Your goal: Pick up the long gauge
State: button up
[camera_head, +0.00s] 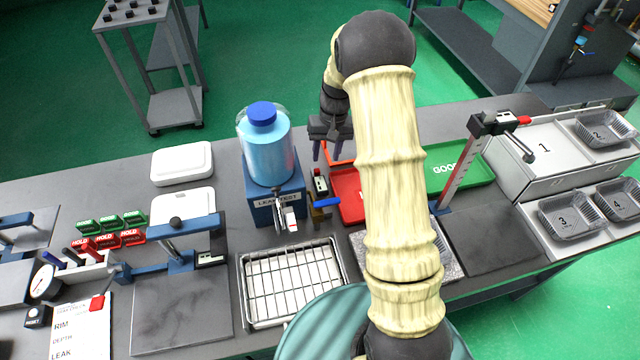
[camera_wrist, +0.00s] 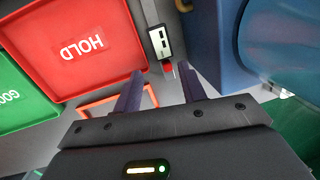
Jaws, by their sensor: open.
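My gripper (camera_head: 327,155) is open and empty, fingers pointing down, behind the gap between the blue leak test stand and the red tray. In the wrist view its two dark fingers (camera_wrist: 160,72) are apart. A slim gauge with a dark-and-white display head (camera_wrist: 158,42) and a red tip lies just beyond the fingertips, apart from them. In the head view this gauge (camera_head: 320,184) appears beside the stand, near a blue handle. I cannot tell its full length. A tall red-and-white scale (camera_head: 461,170) with a black head stands at the right.
The leak test stand (camera_head: 262,212) carries a blue bottle (camera_head: 268,160) close by my gripper; the stand (camera_wrist: 207,25) also shows at the wrist. The red HOLD tray (camera_wrist: 60,88) and green GOOD tray (camera_head: 480,179) lie to the right. A wire rack (camera_head: 248,318) stands in front.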

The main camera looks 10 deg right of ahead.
jog(key=p, duration=0.1)
send_over(321, 183)
jog(key=w, duration=0.1)
jog(key=f, duration=0.4)
jog(key=d+f, duration=0.1)
jog(key=f, duration=0.1)
jog(key=shift+f, duration=0.1)
jog(key=shift+s+a+f+p, duration=0.15)
jog(key=shift+f+p, duration=0.3)
jog(key=shift+f, duration=0.4)
jog(key=shift+s+a+f+p, duration=0.2)
jog(key=shift+f+p, duration=0.2)
jog(key=shift+f, duration=0.4)
jog(key=shift+s+a+f+p, duration=0.15)
jog(key=shift+f+p, duration=0.3)
jog(key=shift+f, duration=0.4)
jog(key=c, duration=0.8)
